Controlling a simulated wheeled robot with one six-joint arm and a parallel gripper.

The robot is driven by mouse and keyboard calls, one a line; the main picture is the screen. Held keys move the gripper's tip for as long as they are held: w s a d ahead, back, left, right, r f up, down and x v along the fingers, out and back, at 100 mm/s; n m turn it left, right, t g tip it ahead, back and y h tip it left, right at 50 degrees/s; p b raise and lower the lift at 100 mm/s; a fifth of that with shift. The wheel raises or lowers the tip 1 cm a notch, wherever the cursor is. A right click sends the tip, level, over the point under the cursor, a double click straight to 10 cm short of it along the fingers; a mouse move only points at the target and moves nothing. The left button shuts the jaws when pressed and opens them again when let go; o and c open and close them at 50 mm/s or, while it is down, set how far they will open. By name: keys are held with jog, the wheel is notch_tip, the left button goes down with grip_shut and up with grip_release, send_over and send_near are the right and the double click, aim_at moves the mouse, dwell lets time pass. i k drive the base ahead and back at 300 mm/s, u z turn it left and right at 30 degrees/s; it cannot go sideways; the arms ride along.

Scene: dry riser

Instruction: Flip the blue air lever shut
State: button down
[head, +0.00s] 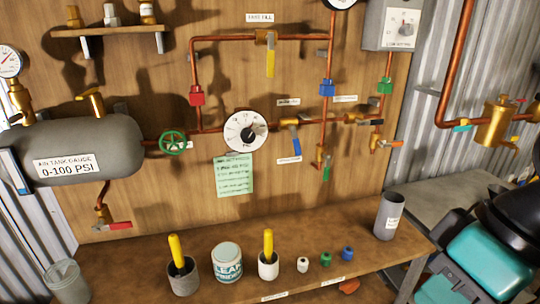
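The blue lever (296,140) is on a brass valve in the copper pipework on the wooden board, right of the round white gauge (245,132). It hangs down, slightly tilted, across the line of the horizontal pipe. Small labels sit above and below it, too small to read surely. Nothing touches the lever. My gripper's fingers do not show; black and teal parts of my arm fill the lower right corner, well away from the lever.
A yellow lever (270,62) hangs above, and a green lever (326,173) is close to the lower right. The bench (215,288) below holds a grey cup (390,216), a tin (227,263) and several small fittings. A grey tank (75,150) is at left.

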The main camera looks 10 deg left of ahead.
aim_at(295, 140)
jog(key=u, duration=0.35)
jog(key=k, duration=0.8)
jog(key=u, duration=0.6)
jog(key=i, duration=0.85)
jog(key=z, duration=0.45)
jog(key=i, duration=0.75)
jog(key=z, duration=0.4)
